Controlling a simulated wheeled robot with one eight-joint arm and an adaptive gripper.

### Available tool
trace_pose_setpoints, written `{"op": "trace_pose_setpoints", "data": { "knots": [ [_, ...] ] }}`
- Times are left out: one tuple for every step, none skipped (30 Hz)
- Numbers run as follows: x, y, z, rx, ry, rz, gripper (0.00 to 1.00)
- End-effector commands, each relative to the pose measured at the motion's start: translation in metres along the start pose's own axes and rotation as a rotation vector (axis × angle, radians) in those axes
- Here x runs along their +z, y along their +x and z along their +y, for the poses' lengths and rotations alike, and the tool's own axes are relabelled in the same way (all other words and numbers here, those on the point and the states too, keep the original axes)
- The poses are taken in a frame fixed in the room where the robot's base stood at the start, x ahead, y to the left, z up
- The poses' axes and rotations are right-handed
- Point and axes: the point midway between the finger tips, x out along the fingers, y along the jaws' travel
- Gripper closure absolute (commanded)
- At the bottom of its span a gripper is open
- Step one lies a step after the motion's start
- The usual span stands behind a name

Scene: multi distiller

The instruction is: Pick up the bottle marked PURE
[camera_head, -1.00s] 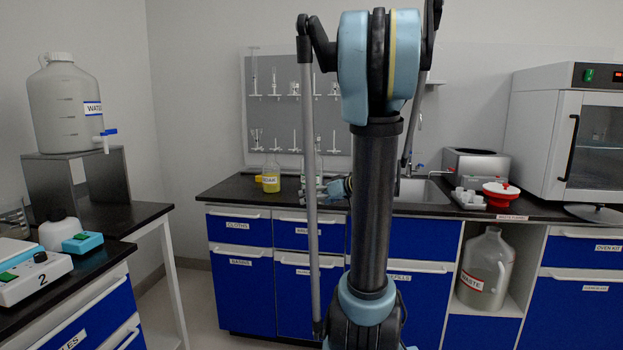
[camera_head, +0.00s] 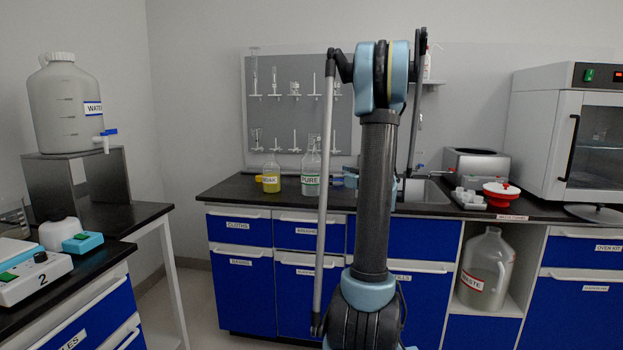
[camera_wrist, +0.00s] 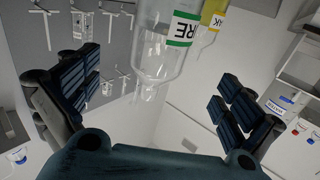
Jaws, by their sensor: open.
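The clear glass bottle marked PURE (camera_head: 311,172) stands upright on the dark counter in the head view. Its label is white with a green edge. In the wrist view the PURE bottle (camera_wrist: 158,62) appears upside down, with its neck toward the gripper's palm. My gripper (camera_wrist: 158,80) is open, with one ridged finger pad on each side of the picture. The bottle shows in the gap between the pads, touching neither; how deep it sits between them is hard to tell. In the head view my arm mostly hides the gripper, just right of the bottle.
A bottle of yellow liquid (camera_head: 271,178) stands left of the PURE bottle; it also shows behind it in the wrist view (camera_wrist: 214,14). A pegboard with glassware (camera_head: 297,105) is on the wall behind. The sink (camera_head: 425,192) lies to the right.

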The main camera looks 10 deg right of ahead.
Motion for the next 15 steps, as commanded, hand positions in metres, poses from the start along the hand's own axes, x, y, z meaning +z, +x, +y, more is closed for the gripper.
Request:
{"op": "trace_pose_setpoints", "data": {
  "knots": [
    [0.000,0.010,-0.001,-0.003,0.000,0.000,0.00],
    [0.000,0.015,-0.001,-0.004,0.000,0.000,0.00],
    [0.000,0.022,-0.001,-0.003,0.000,0.000,0.00],
    [0.000,0.027,-0.001,-0.003,0.000,-0.001,0.00],
    [0.000,0.033,-0.002,-0.004,0.000,-0.001,0.00],
    [0.000,0.040,-0.001,-0.003,0.000,-0.001,0.00],
    [0.000,0.045,-0.001,-0.003,0.000,-0.001,0.00],
    [0.000,0.050,-0.001,-0.004,0.000,-0.001,0.00],
    [0.000,0.056,-0.002,-0.003,0.000,-0.001,0.00],
    [0.000,0.060,-0.001,-0.002,0.000,-0.001,0.00],
    [0.000,0.064,-0.001,-0.002,0.000,-0.001,0.00],
    [0.000,0.068,-0.001,-0.002,0.000,-0.001,0.00],
    [0.000,0.071,-0.001,-0.002,0.001,-0.001,0.00],
    [0.000,0.073,-0.001,-0.002,0.000,-0.001,0.00],
    [0.000,0.075,-0.001,-0.001,0.001,-0.001,0.00]
  ]
}}
